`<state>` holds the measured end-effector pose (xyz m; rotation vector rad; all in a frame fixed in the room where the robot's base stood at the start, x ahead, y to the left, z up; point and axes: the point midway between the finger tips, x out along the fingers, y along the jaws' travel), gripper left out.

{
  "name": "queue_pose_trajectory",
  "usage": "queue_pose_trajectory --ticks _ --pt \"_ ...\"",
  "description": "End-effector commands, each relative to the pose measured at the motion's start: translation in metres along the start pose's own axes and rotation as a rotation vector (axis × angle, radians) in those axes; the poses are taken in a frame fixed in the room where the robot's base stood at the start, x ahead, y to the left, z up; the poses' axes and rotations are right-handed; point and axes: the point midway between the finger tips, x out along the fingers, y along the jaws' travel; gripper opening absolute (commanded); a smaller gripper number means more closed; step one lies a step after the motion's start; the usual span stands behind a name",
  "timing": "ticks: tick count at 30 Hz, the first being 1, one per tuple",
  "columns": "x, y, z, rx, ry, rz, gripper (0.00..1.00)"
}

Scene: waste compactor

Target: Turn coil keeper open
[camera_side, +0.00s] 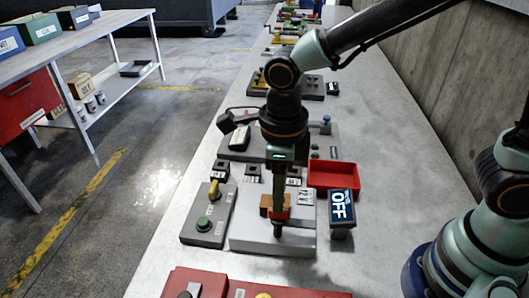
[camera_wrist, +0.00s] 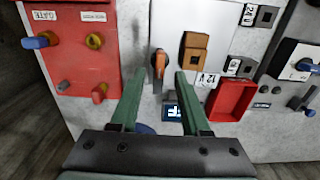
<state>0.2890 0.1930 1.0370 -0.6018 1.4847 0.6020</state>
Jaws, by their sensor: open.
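In the wrist view, a small orange lever (camera_wrist: 159,66), which I take for the coil keeper, stands on a pale grey panel next to a brown block (camera_wrist: 195,52). My gripper (camera_wrist: 158,80) is open, with its two green fingers reaching toward the lever, one on either side of it in the picture. Nothing is between them but the lever; I cannot tell whether they touch it. In the side view, my gripper (camera_side: 278,228) points down over the light grey base (camera_side: 258,240), partly hiding the orange part; the brown block (camera_side: 265,204) shows beside it.
A display (camera_side: 342,206) reading OFF and a red tray (camera_side: 333,176) stand to the right. A grey box (camera_side: 207,228) with a green button and yellow lever is at left. A red panel (camera_wrist: 75,50) with knobs lies left in the wrist view. More fixtures line the bench behind.

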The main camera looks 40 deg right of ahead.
Motion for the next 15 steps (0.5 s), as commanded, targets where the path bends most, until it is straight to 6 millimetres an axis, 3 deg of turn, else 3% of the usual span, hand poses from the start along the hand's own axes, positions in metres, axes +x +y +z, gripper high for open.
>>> queue_pose_trajectory --ticks 6,15 --pt "-0.046 0.000 0.001 0.000 -0.006 -0.001 0.46" --pt "-0.078 0.000 0.000 0.001 0.000 0.000 0.46"
